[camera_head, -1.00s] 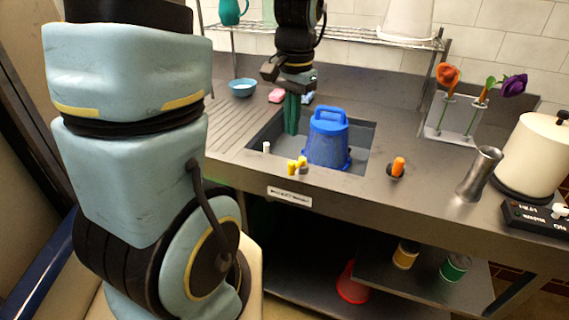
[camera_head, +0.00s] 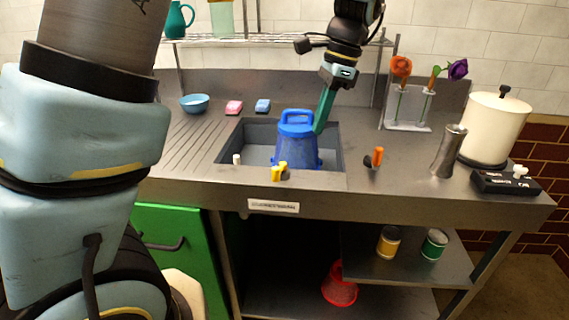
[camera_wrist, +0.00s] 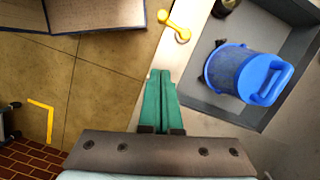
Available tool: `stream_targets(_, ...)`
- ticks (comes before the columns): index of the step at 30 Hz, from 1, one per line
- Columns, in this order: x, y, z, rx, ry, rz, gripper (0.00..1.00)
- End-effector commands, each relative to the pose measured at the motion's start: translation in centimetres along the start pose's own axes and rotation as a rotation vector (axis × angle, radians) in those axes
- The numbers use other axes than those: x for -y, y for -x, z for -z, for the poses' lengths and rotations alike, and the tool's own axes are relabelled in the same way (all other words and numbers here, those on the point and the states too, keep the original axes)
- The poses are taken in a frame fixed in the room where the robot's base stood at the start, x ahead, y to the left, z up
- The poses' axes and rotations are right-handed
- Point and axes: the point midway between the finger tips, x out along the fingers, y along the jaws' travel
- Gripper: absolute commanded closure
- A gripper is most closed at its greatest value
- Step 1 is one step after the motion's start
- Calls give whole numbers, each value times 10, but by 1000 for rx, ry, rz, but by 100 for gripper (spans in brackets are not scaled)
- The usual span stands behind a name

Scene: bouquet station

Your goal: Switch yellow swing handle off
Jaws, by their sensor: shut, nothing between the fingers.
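The yellow swing handle (camera_head: 279,171) sits at the counter's front edge, in front of the sink. In the wrist view it (camera_wrist: 176,26) lies beyond my fingertips, apart from them. It shows as a short bar with rounded ends there. My gripper (camera_head: 319,130) points down near the right side of the blue bucket, with its green fingers together and empty. Its fingers (camera_wrist: 160,74) also show shut in the wrist view.
The blue bucket (camera_head: 297,143) stands in the sink (camera_head: 333,160). A white knob (camera_head: 237,159) and an orange handle (camera_head: 376,156) flank the yellow handle. A metal vase (camera_head: 447,151) and a cream pot (camera_head: 494,128) stand at the right. A flower rack (camera_head: 409,108) is behind.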

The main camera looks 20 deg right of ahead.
Motion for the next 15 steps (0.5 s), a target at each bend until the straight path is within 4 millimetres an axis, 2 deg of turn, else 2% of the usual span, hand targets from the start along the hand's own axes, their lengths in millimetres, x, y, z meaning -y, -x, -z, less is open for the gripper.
stream_targets(8,0,-6,-1,2,2,-3,100)
stream_targets(11,0,-18,-1,3,3,-3,100)
stream_targets(15,-1,-44,-1,4,2,-5,100)
